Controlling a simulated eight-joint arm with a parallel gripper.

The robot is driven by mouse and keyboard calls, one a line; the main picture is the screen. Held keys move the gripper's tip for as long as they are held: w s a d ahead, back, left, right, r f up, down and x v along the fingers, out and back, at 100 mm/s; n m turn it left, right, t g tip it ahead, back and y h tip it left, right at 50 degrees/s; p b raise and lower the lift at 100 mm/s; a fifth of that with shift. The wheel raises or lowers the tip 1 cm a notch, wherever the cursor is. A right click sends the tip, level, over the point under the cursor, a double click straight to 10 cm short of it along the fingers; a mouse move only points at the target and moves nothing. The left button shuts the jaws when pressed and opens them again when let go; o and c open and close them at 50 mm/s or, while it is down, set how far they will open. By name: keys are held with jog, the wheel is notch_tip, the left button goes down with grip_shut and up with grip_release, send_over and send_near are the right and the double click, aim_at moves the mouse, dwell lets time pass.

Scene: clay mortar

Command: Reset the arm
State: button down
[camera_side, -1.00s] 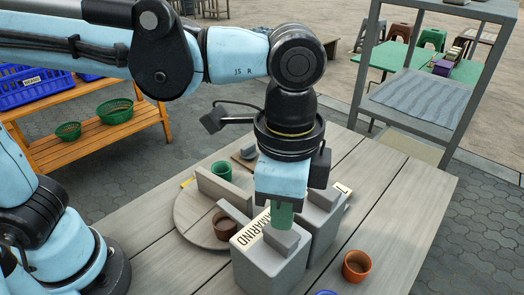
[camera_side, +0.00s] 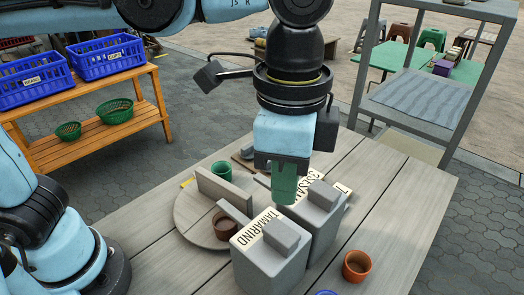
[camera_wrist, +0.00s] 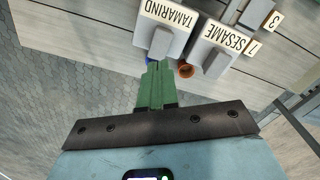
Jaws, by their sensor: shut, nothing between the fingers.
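My gripper (camera_side: 284,190) has green fingers and is shut with nothing between them. It hangs in the air above the grey boxes in the side view. In the wrist view my gripper's fingertips (camera_wrist: 157,68) lie close together, seen near the box labelled TAMARIND. The grey TAMARIND box (camera_side: 268,262) stands on the table with a grey block-shaped handle on top. It also shows in the wrist view (camera_wrist: 160,42). Beside it stands a second grey box (camera_side: 318,228), labelled SESAME in the wrist view (camera_wrist: 210,58).
A round wooden board (camera_side: 190,222) bears a brown cup (camera_side: 225,225), a green cup (camera_side: 221,171) and upright wooden pieces. An orange-brown pot (camera_side: 356,266) stands at the right of the table. A grey shelf frame (camera_side: 415,90) rises behind the right side. Blue baskets (camera_side: 108,57) stand on a left bench.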

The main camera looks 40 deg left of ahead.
jog(key=shift+a, duration=0.1)
jog(key=w+a+f+n+t, duration=0.1)
jog(key=a+f+n+t, duration=0.1)
jog(key=a, duration=0.6)
jog(key=w+a+f+n+t, duration=0.2)
jog(key=a+f+n, duration=0.2)
jog(key=a+n, duration=0.2)
jog(key=w+a+f+n+t, duration=0.1)
jog(key=a+f+n+t, duration=0.2)
jog(key=a, duration=0.7)
jog(key=shift+w+a+f+n, duration=0.2)
jog(key=shift+a+n, duration=0.15)
jog(key=shift+n, duration=0.15)
